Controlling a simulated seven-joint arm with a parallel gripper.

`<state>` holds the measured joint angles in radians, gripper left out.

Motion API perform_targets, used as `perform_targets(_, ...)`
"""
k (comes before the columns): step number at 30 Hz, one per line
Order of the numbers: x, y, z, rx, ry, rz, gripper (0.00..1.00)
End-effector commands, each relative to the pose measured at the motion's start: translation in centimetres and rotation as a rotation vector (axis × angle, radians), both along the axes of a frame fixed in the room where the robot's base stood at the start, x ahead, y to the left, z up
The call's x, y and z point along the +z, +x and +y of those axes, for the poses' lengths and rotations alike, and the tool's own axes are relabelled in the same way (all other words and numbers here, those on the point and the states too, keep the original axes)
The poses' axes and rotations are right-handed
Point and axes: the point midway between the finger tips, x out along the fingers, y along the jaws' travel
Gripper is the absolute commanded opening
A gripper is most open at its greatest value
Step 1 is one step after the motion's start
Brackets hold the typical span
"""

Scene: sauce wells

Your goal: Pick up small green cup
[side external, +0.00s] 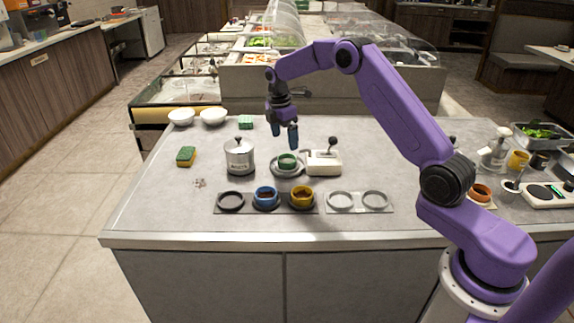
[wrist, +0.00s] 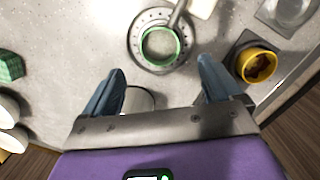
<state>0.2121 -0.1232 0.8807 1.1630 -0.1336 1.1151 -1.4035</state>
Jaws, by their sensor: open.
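The small green cup (side external: 287,161) stands upright on a round grey perforated plate (side external: 287,172) in the middle of the counter. In the wrist view the green cup (wrist: 160,47) shows from above, with its plate (wrist: 134,52) around it. The cup lies beyond my fingertips, roughly centred between them. My gripper (side external: 286,140) hangs above the counter, just above and behind the cup in the side view. Its blue fingers are spread wide and empty in the wrist view (wrist: 160,80). Nothing is held.
A metal lidded pot (side external: 239,158) stands left of the cup. A cream box with a black knob (side external: 324,163) stands close on the right. In front, a dark tray (side external: 222,209) holds blue (side external: 265,197) and yellow (side external: 302,197) cups. A sponge (side external: 186,156) lies left.

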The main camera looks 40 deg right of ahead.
Motion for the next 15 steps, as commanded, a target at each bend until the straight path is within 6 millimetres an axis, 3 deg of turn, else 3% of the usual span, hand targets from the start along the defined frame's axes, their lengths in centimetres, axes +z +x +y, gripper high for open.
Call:
perform_targets(3, -1.7, -0.1, -0.2, 0.0, 0.001, 0.003, 0.92)
perform_targets(11, -3.3, -0.1, -0.4, 0.0, 0.0, 0.001, 0.92)
perform_targets(15, -5.3, -0.2, -0.5, 0.0, 0.0, 0.002, 0.92)
